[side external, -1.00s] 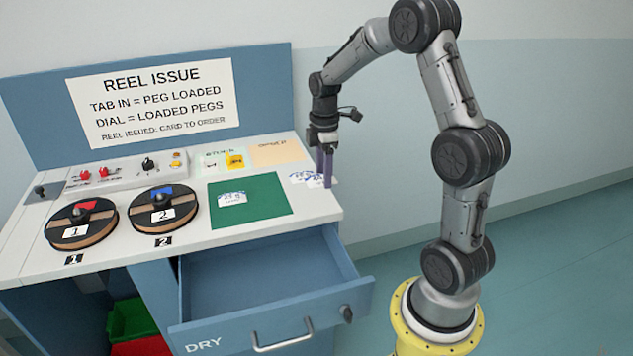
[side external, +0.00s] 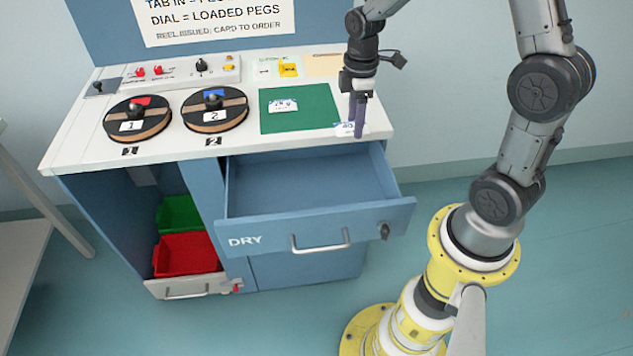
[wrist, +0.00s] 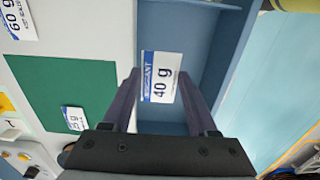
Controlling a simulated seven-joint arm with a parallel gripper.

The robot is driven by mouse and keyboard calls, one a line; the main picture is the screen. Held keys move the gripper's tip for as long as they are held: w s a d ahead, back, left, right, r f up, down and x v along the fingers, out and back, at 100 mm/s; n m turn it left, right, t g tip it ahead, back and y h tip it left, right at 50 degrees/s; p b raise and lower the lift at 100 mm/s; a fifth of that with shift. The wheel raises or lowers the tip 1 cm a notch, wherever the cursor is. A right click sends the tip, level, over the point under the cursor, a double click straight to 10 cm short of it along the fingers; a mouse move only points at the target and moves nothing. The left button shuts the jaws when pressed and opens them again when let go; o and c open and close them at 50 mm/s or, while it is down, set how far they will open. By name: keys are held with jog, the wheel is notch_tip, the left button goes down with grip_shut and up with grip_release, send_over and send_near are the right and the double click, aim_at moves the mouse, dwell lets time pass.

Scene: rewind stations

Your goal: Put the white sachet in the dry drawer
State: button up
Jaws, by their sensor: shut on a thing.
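My gripper (side external: 357,133) points down near the front right of the counter. In the wrist view my gripper (wrist: 161,85) is shut on a white sachet (wrist: 161,62) with a blue band, marked 40 g. The sachet sits between the fingertips, with the blue drawer interior (wrist: 218,50) behind it. The dry drawer (side external: 270,228), labelled DRY, is pulled open below the counter and looks empty. A second white sachet (wrist: 73,119), which looks marked 25 g, lies on the green mat (wrist: 40,85). A third (wrist: 18,20), marked 60 g, lies on the counter.
Two numbered reels (side external: 137,119) stand on the left of the counter (side external: 80,137). A control panel (side external: 165,72) is behind them. Green (side external: 180,214) and red (side external: 185,253) bins sit in the open cabinet bay. The drawer's front wall and the counter edge border the opening.

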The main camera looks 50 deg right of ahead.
jog(key=w+a+f, duration=0.4)
jog(key=a+f, duration=0.5)
jog(key=f, duration=0.1)
send_over(314, 203)
notch_tip(314, 203, down, 6)
jog(key=shift+r, duration=0.1)
jog(key=shift+f, duration=2.1)
jog(key=o, duration=1.4)
jog(key=shift+f, duration=0.15)
